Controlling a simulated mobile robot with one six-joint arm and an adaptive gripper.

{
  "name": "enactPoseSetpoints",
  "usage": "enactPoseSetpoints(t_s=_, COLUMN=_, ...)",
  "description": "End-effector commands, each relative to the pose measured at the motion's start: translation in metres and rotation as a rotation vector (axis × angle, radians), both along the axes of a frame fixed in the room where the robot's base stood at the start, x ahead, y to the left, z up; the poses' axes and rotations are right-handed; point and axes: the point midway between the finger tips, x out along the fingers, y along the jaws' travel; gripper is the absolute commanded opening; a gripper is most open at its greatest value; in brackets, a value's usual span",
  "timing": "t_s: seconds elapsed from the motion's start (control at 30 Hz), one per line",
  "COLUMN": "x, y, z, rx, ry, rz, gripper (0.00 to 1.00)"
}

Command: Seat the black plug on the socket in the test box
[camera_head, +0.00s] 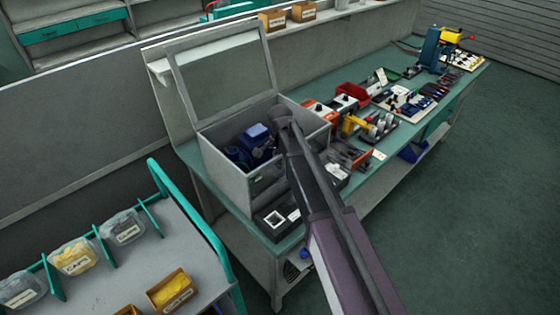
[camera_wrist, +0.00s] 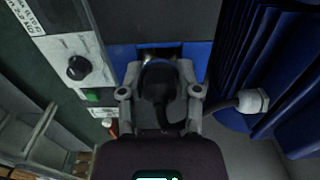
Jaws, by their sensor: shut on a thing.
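In the wrist view my gripper (camera_wrist: 159,72) is shut on the black plug (camera_wrist: 158,88), with a finger on each side of it. Just beyond the plug is a blue part (camera_wrist: 203,58) with a dark recess, partly hidden by the plug and fingers. I cannot tell whether this is the socket, or whether the plug touches it. A dark cable (camera_wrist: 225,105) runs from a pale gland (camera_wrist: 252,101) toward the plug. In the head view the grey test box (camera_head: 226,178) stands with its lid open. My arm reaches into it and hides the gripper and plug.
A ribbed blue motor (camera_wrist: 270,50) stands close on the right in the wrist view. A light panel with a black knob (camera_wrist: 78,67) and green switch (camera_wrist: 93,95) is at left. The raised lid (camera_head: 225,73) and box walls bound the space.

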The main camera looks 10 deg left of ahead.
Motion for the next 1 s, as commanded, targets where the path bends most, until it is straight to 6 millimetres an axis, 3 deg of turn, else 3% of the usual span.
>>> enactPoseSetpoints(t_s=0.13, x=-0.0043, y=-0.0018, z=-0.0018, rx=-0.003, ry=0.009, rz=0.000, gripper=0.00)
enactPoseSetpoints(t_s=0.17, x=-0.0043, y=-0.0018, z=-0.0018, rx=-0.003, ry=0.009, rz=0.000, gripper=0.47)
enactPoseSetpoints(t_s=0.3, x=-0.0041, y=-0.0014, z=-0.0018, rx=-0.002, ry=0.008, rz=0.000, gripper=0.84)
enactPoseSetpoints(t_s=0.6, x=-0.0023, y=-0.0008, z=-0.0009, rx=-0.001, ry=0.005, rz=0.000, gripper=0.84)
enactPoseSetpoints(t_s=0.63, x=-0.0021, y=-0.0008, z=-0.0008, rx=-0.002, ry=0.004, rz=0.000, gripper=0.93)
enactPoseSetpoints(t_s=0.67, x=-0.0020, y=-0.0007, z=-0.0008, rx=-0.002, ry=0.004, rz=0.000, gripper=0.96)
enactPoseSetpoints(t_s=1.0, x=-0.0016, y=-0.0007, z=-0.0001, rx=-0.001, ry=0.003, rz=0.000, gripper=0.96)
